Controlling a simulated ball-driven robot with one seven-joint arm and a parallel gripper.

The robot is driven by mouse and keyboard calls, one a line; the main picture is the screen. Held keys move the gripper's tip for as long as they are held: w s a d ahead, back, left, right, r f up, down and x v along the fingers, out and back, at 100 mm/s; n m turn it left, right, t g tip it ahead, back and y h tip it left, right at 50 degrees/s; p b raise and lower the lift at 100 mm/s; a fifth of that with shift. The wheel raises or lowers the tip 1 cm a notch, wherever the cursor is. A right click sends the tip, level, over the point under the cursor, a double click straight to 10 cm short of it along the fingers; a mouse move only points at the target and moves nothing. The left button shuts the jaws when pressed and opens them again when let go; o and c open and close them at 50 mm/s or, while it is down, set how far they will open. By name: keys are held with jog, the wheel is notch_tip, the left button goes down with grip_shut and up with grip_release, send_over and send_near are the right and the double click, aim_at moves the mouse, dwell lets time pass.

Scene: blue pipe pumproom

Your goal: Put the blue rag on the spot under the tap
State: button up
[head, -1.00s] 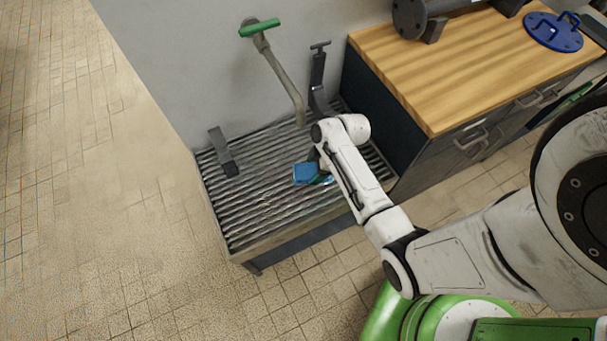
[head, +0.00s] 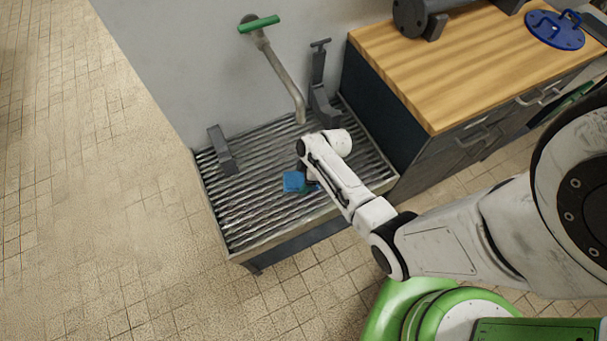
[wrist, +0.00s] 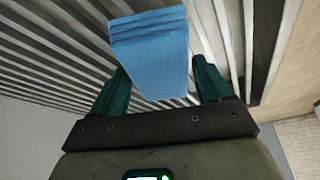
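The blue rag (head: 293,181) is over the slatted metal grate (head: 245,205), toward the front of it. In the wrist view the folded rag (wrist: 150,50) lies between the two green fingers of my gripper (wrist: 158,75), which are shut on it. In the head view my gripper (head: 306,184) is mostly hidden behind my wrist. The tap (head: 284,76) is on the wall, with a green handle and a bent spout ending above the back of the grate. The rag is in front of the spout end. I cannot tell its height above the slats.
A dark bracket (head: 222,152) stands at the left of the grate and another dark upright fitting (head: 320,90) at its back right. A wood-topped cabinet (head: 455,60) borders the grate on the right. Tiled floor (head: 120,220) is clear at the left.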

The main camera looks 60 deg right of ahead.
jog(key=o, duration=0.3)
jog(key=shift+o, duration=0.2)
jog(key=p+v, duration=0.1)
jog(key=v, duration=1.1)
jog(key=s+a+r+m+g+h, duration=0.1)
jog(key=s+a+r+m, duration=0.2)
jog(key=a, duration=0.4)
jog(key=s+a+r+m+g+h, duration=0.1)
jog(key=s+a+r+m, duration=0.3)
jog(key=s+a+r, duration=0.2)
notch_tip(320, 180, up, 3)
jog(key=shift+s+a+f+g+h, duration=0.25)
jog(key=shift+s+a+g+h, duration=0.05)
jog(key=shift+a, duration=0.3)
